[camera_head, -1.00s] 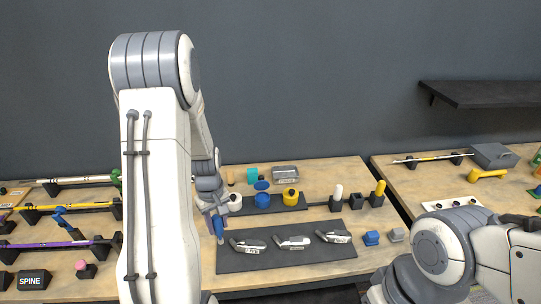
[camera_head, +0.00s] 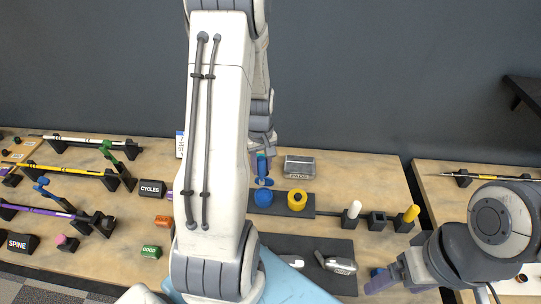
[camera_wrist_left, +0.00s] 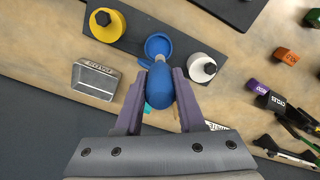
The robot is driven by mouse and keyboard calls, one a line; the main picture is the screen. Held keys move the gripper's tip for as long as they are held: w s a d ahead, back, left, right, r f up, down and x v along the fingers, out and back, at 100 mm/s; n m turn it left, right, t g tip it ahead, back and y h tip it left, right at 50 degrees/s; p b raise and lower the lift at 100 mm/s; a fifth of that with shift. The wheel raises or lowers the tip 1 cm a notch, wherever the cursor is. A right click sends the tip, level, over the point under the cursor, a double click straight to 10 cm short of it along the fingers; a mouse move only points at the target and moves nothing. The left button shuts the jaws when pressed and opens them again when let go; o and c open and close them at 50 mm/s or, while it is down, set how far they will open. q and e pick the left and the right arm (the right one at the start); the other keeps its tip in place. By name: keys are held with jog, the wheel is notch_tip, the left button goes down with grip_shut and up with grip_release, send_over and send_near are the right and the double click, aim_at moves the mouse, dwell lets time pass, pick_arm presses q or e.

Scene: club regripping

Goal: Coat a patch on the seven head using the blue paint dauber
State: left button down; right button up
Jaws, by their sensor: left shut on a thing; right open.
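My left gripper (camera_head: 260,163) is shut on the blue dauber (camera_head: 262,168). In the left wrist view the dauber (camera_wrist_left: 161,88) lies between the two fingers (camera_wrist_left: 165,85). The blue paint pot (camera_head: 263,198) stands just in front of it on a dark strip; whether they touch is unclear. The pot also shows in the wrist view (camera_wrist_left: 158,46). Silver club heads lie on the dark mat: one in clear view (camera_head: 336,263), one partly behind my arm (camera_head: 292,260). Their labels are unreadable, so I cannot tell the seven head. My right gripper (camera_head: 385,280) is open, low at right.
A yellow pot (camera_head: 297,199) stands right of the blue pot; a white pot (camera_wrist_left: 202,68) shows beside it in the wrist view. A grey tray (camera_head: 299,166) is behind. White (camera_head: 351,214) and yellow (camera_head: 407,218) upright pieces stand at right. My left arm blocks the middle.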

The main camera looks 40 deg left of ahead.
aim_at(263, 181)
pick_arm(q)
jog(key=shift+w+f, duration=0.1)
jog(key=shift+w, duration=0.1)
notch_tip(263, 181, down, 6)
jog(key=b, duration=0.5)
jog(key=shift+s+d+f+b, duration=0.1)
jog(key=shift+f+b, duration=0.3)
jog(key=shift+f, duration=0.1)
dwell(1.9)
jog(key=shift+r, duration=0.15)
notch_tip(263, 181, up, 7)
jog(key=p, duration=0.6)
dwell(0.9)
